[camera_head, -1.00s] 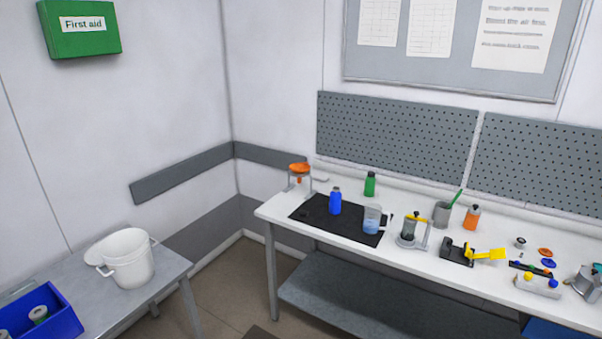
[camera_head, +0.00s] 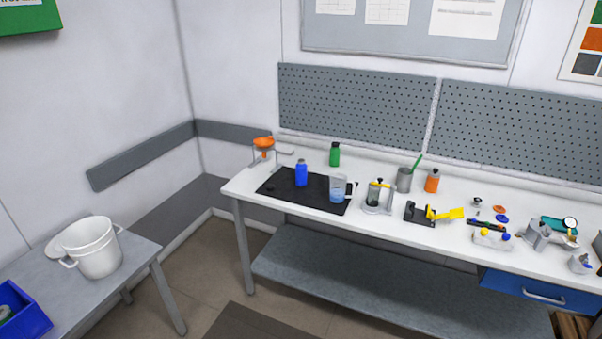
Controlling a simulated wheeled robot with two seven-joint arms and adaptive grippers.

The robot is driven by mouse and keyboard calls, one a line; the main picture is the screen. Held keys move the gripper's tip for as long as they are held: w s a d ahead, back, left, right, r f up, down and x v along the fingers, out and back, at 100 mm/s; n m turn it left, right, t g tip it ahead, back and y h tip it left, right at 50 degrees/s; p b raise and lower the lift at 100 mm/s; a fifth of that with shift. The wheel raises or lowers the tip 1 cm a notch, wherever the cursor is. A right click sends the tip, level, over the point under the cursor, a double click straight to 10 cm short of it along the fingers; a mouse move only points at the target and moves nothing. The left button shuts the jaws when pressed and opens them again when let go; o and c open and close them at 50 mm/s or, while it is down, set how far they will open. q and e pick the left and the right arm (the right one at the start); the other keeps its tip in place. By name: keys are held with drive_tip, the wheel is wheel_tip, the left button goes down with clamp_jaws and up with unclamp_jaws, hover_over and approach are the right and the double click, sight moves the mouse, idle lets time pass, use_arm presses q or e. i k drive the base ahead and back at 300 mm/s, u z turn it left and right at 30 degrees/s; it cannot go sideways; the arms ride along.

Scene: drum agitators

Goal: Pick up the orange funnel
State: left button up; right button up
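The orange funnel (camera_head: 263,143) sits in a small grey stand (camera_head: 254,156) at the far left end of the white workbench (camera_head: 237,187), near the back edge. Its wide mouth faces up and its spout points down inside the stand. Neither of my grippers shows in the head view.
A black mat (camera_head: 277,188) in front of the funnel bears a blue bottle (camera_head: 301,174) and a beaker of blue liquid (camera_head: 338,188). A green bottle (camera_head: 335,154) stands behind. Tools crowd the bench's right half. A grey table (camera_head: 135,266) with a white bucket (camera_head: 97,250) stands at left.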

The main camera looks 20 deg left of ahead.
sight(261, 142)
drive_tip(key=u, duration=0.4)
drive_tip(key=i, duration=0.5)
drive_tip(key=u, duration=0.9)
drive_tip(key=i, duration=1.65)
drive_tip(key=z, duration=0.45)
